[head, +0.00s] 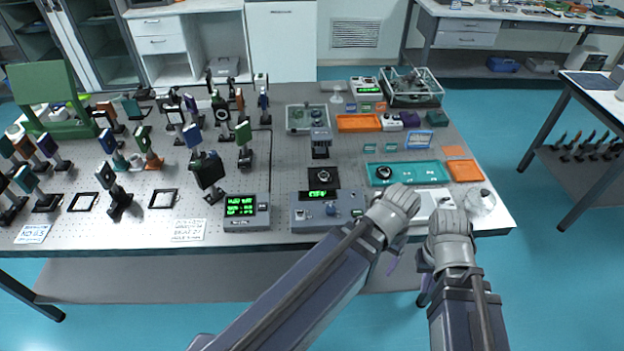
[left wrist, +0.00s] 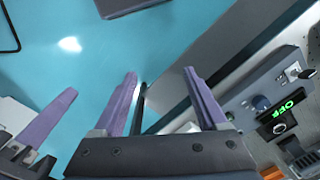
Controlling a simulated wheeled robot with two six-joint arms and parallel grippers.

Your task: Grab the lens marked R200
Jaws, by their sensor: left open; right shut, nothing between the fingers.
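Several mounted optics stand on the left half of the optical table (head: 285,178), among them a dark square mount (head: 207,171), a pale-faced one (head: 106,176) and a round black one (head: 220,107). No R200 marking is legible, so I cannot tell which is that lens. My left gripper (head: 393,262) is by the table's front edge, mostly hidden behind its own wrist. In the left wrist view its purple fingers (left wrist: 161,78) are apart with nothing between them. My right gripper (head: 422,297) is further right, before the table, its fingers mostly hidden. Both are away from the optics.
Instrument boxes with green displays (head: 246,211) (head: 327,211) stand at the front edge. A teal tray (head: 408,181) and orange trays (head: 358,123) lie at right. Paper labels (head: 188,230) (head: 34,233) lie at front left. The blue floor before the table is clear.

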